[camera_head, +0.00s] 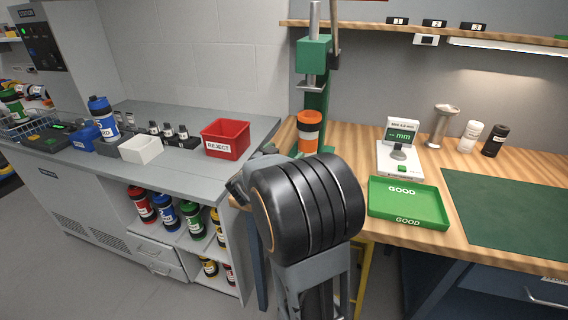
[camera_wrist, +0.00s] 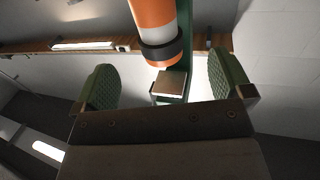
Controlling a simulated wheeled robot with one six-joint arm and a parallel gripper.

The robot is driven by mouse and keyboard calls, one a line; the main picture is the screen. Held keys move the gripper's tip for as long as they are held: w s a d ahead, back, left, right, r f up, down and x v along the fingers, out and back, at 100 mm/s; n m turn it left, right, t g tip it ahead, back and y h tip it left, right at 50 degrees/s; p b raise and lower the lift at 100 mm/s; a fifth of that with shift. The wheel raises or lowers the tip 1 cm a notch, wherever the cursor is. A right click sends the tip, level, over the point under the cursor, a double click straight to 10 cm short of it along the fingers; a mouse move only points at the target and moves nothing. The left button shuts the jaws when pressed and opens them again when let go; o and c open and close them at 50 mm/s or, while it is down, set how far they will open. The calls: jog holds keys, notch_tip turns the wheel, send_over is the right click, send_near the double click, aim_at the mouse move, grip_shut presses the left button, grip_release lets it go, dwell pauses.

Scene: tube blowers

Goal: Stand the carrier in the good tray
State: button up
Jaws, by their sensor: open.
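An orange carrier (camera_head: 309,131) with a white band and dark end stands upright at the green press on the wooden bench. In the wrist view the carrier (camera_wrist: 155,22) shows between and beyond the finger pads, with a dark ring at its end. My gripper (camera_wrist: 155,88) is open and empty, with its two green pads wide apart and the carrier clear of both. In the head view my arm hides the gripper's fingers. The green good tray (camera_head: 408,222), marked GOOD, lies empty on the bench, right of my arm.
The green press (camera_head: 313,62) rises behind the carrier. A white gauge (camera_head: 400,150) stands just behind the tray, with a metal stand, a white bottle and a black bottle farther right. A green mat (camera_head: 510,215) leaves clear room. A red REJECT bin (camera_head: 226,140) sits on the grey counter.

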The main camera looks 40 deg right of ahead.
aim_at(304, 131)
jog(key=shift+g, duration=0.3)
jog(key=x, duration=1.3)
jog(key=shift+s+d, duration=0.1)
jog(key=shift+d, duration=0.3)
jog(key=shift+c, duration=0.4)
jog(key=c, duration=1.1)
jog(key=shift+r, duration=0.1)
jog(key=shift+r, duration=0.1)
jog(key=shift+r+p, duration=1.35)
jog(key=shift+p, duration=0.25)
jog(key=shift+s+a+p, duration=0.15)
jog(key=shift+s+a, duration=1.15)
jog(key=shift+a, duration=0.85)
jog(key=shift+s+a+p, duration=0.2)
jog(key=shift+s+a, duration=1.1)
jog(key=shift+a, duration=0.8)
jog(key=shift+s+a+p, duration=0.15)
jog(key=shift+s+a, duration=1.2)
jog(key=shift+a, duration=0.8)
